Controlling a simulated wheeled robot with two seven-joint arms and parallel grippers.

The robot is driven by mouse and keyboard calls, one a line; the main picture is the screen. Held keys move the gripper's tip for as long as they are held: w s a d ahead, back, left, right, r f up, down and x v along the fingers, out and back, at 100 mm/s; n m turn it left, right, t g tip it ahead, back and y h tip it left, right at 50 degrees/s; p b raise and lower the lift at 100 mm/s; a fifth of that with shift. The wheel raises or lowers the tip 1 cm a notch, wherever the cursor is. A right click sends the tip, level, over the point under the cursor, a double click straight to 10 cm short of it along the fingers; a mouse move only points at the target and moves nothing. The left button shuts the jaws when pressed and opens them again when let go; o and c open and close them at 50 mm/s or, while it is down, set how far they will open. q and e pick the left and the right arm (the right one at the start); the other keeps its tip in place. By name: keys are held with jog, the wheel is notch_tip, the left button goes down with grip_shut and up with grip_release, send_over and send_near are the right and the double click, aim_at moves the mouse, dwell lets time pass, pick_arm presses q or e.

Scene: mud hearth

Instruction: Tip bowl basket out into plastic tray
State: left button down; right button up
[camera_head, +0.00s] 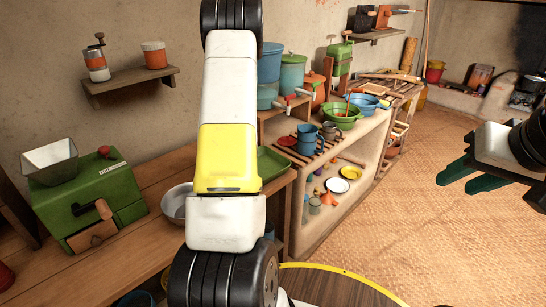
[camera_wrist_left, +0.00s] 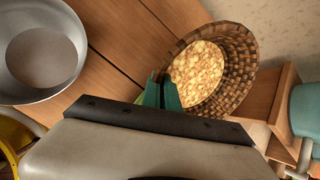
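The bowl basket (camera_wrist_left: 238,67) is brown and woven, and shows in the left wrist view with pale yellow, browned flat food (camera_wrist_left: 200,75) inside. My left gripper (camera_wrist_left: 162,92) has its two teal fingers close together at the basket's near rim, one on each side, pinching it. The head view hides that gripper and the basket behind my left arm. The green plastic tray (camera_head: 273,164) lies on the wooden table, partly hidden by my left arm. My right gripper (camera_head: 468,178) is open and empty over the floor at the right.
A metal bowl (camera_head: 174,203) stands left of my arm; it also shows in the left wrist view (camera_wrist_left: 70,80). A green machine (camera_head: 88,195) stands on the table's left. Teal pots (camera_head: 292,73) and a shelf unit with cups (camera_head: 308,138) lie beyond the tray. The right floor is clear.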

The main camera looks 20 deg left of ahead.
pick_arm(q)
jog(key=shift+w+d, duration=0.1)
jog(key=shift+d, duration=0.3)
jog(key=shift+f+y, duration=0.1)
jog(key=shift+y, duration=0.2)
jog(key=shift+w+d+f+m+y+p, duration=0.15)
jog(key=shift+d+m+y+p, duration=0.15)
jog(key=shift+d+y+p, duration=0.45)
jog(key=shift+w+d+r+y+p, duration=0.1)
jog(key=shift+d+r+y+p, duration=0.15)
jog(key=shift+r+y+p, duration=0.5)
dwell(0.4)
jog(key=shift+w+d+f+m+g+y+p, duration=0.1)
jog(key=shift+d+f+m+g+y+p, duration=0.2)
jog(key=shift+d+f+y+p, duration=0.4)
dwell(1.3)
jog(key=shift+w+d+r+y+p, duration=0.1)
jog(key=shift+d+r+y+p, duration=0.15)
jog(key=shift+y+p, duration=0.25)
jog(key=shift+w+d+r+y+p, duration=0.1)
jog(key=shift+r+y+p, duration=0.15)
jog(key=shift+y+p, duration=0.25)
dwell(0.9)
jog(key=shift+w+d+r+m+y, duration=0.15)
jog(key=shift+d+m+y, duration=0.15)
jog(key=shift+d, duration=0.2)
jog(key=shift+w+d+r+m+y, duration=0.1)
jog(key=shift+d+m+y, duration=0.1)
jog(key=shift+d+y, duration=0.25)
dwell(0.5)
